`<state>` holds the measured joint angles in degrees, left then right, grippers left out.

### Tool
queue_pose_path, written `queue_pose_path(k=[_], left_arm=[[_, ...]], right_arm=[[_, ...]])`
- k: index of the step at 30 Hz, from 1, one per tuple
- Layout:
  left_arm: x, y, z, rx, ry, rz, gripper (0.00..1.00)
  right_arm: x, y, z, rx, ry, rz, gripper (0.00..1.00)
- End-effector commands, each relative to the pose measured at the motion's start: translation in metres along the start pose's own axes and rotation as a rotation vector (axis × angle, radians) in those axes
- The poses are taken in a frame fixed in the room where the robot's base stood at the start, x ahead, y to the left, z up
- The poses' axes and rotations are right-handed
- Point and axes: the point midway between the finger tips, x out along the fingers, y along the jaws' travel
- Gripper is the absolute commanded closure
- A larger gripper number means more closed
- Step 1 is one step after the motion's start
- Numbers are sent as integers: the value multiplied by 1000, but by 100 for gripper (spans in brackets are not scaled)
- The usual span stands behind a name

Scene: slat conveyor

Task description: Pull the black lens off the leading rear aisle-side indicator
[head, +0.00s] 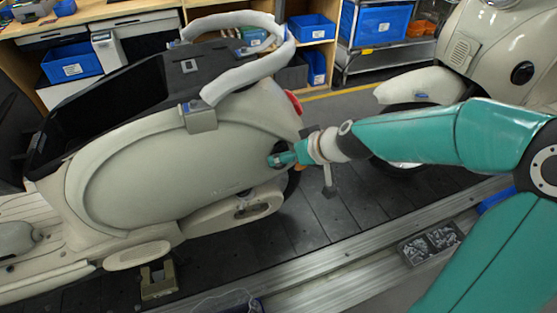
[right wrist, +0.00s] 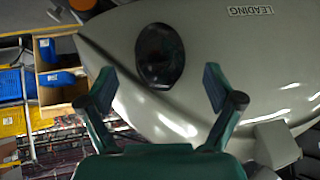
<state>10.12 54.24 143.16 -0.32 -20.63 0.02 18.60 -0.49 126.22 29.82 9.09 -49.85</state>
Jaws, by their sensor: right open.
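The black lens (right wrist: 160,55) is a dark oval set in the cream rear side panel of the leading scooter (head: 170,165). In the right wrist view it lies just beyond and between the fingertips of my right gripper (right wrist: 158,78), which is open and empty. A "LEADING" label (right wrist: 250,11) is on the same panel. In the head view my right gripper (head: 286,158) is at the rear end of the panel, and it partly covers the dark lens (head: 273,160). I cannot tell whether the fingers touch the panel. My left gripper is not in view.
A second cream scooter (head: 500,45) stands behind at the right. A grey parts tray (head: 430,243) lies on the conveyor's near edge. Shelves with blue bins (head: 312,28) line the back. The dark slats (head: 340,215) between the scooters are mostly clear.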

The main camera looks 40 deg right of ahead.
Motion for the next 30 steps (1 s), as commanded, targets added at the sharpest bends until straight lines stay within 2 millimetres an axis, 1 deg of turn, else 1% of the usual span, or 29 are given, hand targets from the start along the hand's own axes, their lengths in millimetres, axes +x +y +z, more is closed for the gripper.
queue_pose_path(k=[1, 3, 7, 12, 19, 20, 30], left_arm=[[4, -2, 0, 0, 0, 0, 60], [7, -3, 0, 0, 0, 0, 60], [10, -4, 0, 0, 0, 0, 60], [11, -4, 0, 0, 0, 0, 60], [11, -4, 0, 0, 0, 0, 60], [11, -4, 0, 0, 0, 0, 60], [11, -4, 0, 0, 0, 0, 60]], right_arm=[[11, 0, 2, 0, -2, -1, 9], [21, 0, 2, 0, -2, -2, 9], [33, 0, 1, -1, 0, -1, 9], [39, -1, 0, -1, 0, -1, 9], [40, -1, 0, -1, 0, -1, 9], [40, -1, 0, -1, 0, -1, 11], [40, -1, -1, -1, 1, 0, 67]])
